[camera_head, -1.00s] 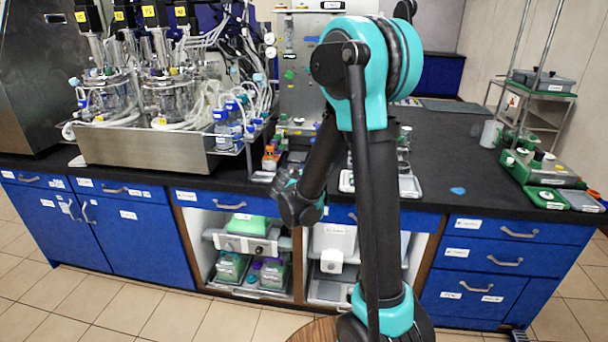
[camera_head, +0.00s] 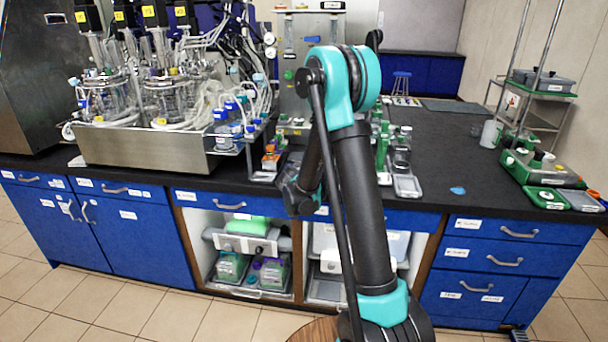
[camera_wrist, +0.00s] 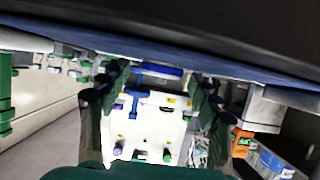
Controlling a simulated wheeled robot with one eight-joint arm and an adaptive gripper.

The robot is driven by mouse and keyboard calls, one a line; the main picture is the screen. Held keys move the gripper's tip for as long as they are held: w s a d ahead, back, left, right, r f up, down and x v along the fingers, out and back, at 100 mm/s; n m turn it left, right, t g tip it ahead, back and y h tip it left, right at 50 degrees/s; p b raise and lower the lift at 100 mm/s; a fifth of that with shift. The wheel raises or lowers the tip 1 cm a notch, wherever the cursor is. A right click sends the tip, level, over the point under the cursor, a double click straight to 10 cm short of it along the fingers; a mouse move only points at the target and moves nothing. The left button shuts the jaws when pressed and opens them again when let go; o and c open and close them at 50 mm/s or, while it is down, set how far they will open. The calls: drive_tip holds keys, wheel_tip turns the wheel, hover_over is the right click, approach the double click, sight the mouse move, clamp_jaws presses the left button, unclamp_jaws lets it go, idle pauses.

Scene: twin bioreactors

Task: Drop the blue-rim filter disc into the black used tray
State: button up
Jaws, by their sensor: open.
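My gripper (camera_wrist: 156,100) is open in the wrist view, with a finger on each side and nothing seen held between them. In the head view, the dark end of my arm (camera_head: 298,196) is in front of the bench's front edge, partly behind my own arm links. A small flat blue item (camera_head: 457,190) lies on the black bench top at the right; I cannot tell whether it is the blue-rim filter disc. I cannot pick out the black used tray with certainty.
Bioreactor vessels (camera_head: 165,98) stand in a steel tray at the left. Small bottles (camera_head: 400,152) and a pale tray (camera_head: 407,186) are right of my arm. Green-white equipment (camera_head: 540,166) is at the far right. Open shelves (camera_head: 250,240) lie below. The bench's right half is mostly clear.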

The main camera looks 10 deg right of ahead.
drive_tip(key=shift+c, duration=0.2)
drive_tip(key=c, duration=0.8)
drive_tip(key=shift+c, duration=0.5)
wheel_tip(320, 180, up, 19)
drive_tip(key=s+d+f, duration=0.1)
drive_tip(key=s+f, duration=0.2)
drive_tip(key=f, duration=0.2)
drive_tip(key=s+d+f, duration=0.1)
drive_tip(key=s+f, duration=0.2)
drive_tip(key=f, duration=0.2)
drive_tip(key=s+d+f, duration=0.1)
drive_tip(key=s+f, duration=0.1)
drive_tip(key=f, duration=0.3)
drive_tip(key=shift+s+d+f, duration=0.4)
